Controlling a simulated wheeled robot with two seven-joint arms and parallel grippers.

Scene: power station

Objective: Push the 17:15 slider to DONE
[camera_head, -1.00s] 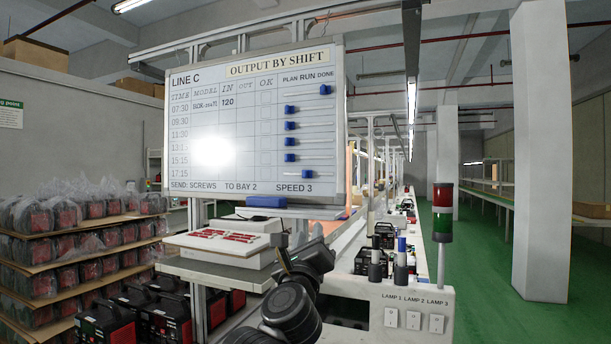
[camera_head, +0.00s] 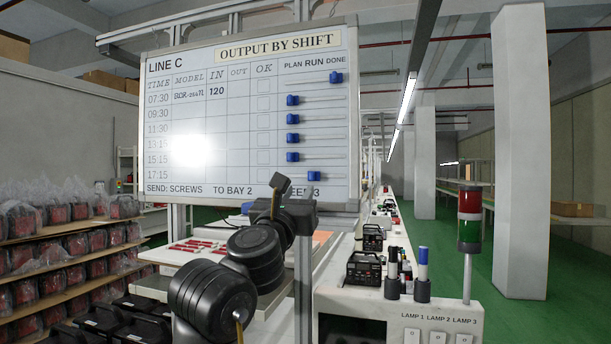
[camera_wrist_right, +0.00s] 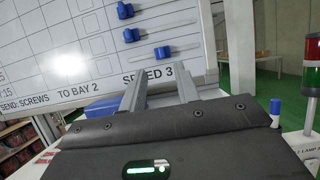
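The whiteboard (camera_head: 235,160) is headed OUTPUT BY SHIFT. The blue 17:15 slider (camera_head: 314,176) is the lowest knob, about midway along its track under RUN. DONE is at the track's right end. It also shows in the right wrist view (camera_wrist_right: 162,52), beyond and above the fingertips. My right gripper (camera_head: 284,190) is in front of the board's lower edge, to the left of and below that knob, partly covering the SPEED text. In the right wrist view its two fingers (camera_wrist_right: 160,78) stand apart with nothing between them. My left gripper is not in view.
The 07:30 slider (camera_head: 336,78) is at DONE; other blue sliders, such as the 15:15 one (camera_head: 292,157), are at PLAN.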

